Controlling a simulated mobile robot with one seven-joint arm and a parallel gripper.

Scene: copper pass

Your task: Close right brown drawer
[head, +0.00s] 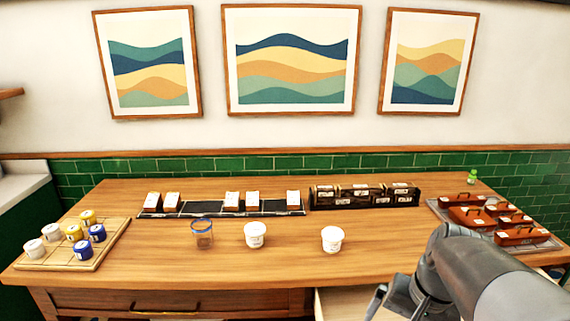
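The right brown drawer (345,303) shows at the bottom edge, right of centre, under the wooden table. A pale surface there looks like the inside of the pulled-out drawer; its front and handle are out of frame or hidden by my arm. The left drawer (90,303) looks shut, with a dark handle (165,312). My gripper (388,303) is at the bottom right, at the table's front edge beside the pale drawer area. Its fingertips are cut off or hidden, so I cannot tell whether it is open or touches the drawer.
On the wooden table (290,275) stand a glass jar (202,235) and two white tubs (255,235) (332,239). A board with several small jars (60,262) is left, dark racks (220,213) (365,195) are behind, and a tray of red-brown boxes (440,208) is right.

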